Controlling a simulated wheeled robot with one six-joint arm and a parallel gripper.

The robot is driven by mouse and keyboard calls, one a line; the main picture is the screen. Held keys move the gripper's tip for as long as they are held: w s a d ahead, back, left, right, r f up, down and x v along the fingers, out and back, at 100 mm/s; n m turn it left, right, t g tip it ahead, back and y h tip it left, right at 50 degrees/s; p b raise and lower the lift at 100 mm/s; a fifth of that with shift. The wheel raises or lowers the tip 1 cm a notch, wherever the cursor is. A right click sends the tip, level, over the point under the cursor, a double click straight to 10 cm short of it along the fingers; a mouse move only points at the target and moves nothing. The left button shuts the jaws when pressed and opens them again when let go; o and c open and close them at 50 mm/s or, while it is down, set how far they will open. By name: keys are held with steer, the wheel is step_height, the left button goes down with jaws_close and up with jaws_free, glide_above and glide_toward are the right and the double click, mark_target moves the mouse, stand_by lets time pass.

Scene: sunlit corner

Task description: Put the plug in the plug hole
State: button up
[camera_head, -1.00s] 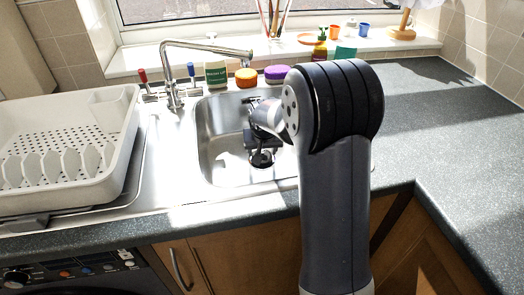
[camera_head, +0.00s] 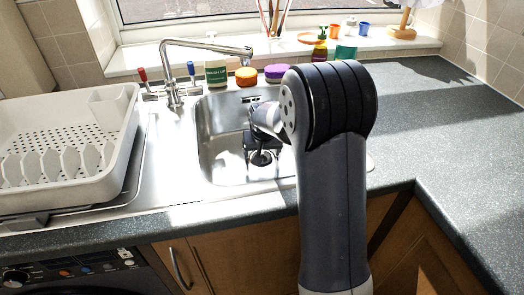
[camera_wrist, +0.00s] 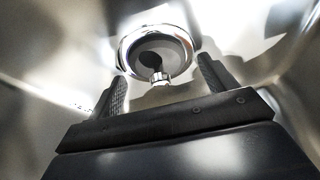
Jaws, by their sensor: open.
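In the wrist view, the plug hole (camera_wrist: 128,52) shows as a bright chrome ring in the sink floor. The plug shows as a small chrome knob (camera_wrist: 160,78) at the ring's near edge, with a dark shape inside the ring. I cannot tell whether the plug is seated or only over the hole. My gripper (camera_wrist: 162,80) is open, with one dark finger on each side of the knob and nothing clearly between its pads. In the head view my gripper (camera_head: 261,153) points down low in the sink, partly hidden by my arm.
The steel sink (camera_head: 218,155) has walls close around my gripper. A chrome tap (camera_head: 205,45) reaches over its back edge. A white dish rack (camera_head: 60,150) stands left. The right worktop (camera_head: 440,120) is clear.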

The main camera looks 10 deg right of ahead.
steer(key=shift+r, duration=0.3)
steer(key=p+v, duration=0.1)
steer(key=v, duration=1)
steer(key=shift+s+r, duration=0.15)
steer(key=shift+r, duration=0.2)
stand_by(0.6)
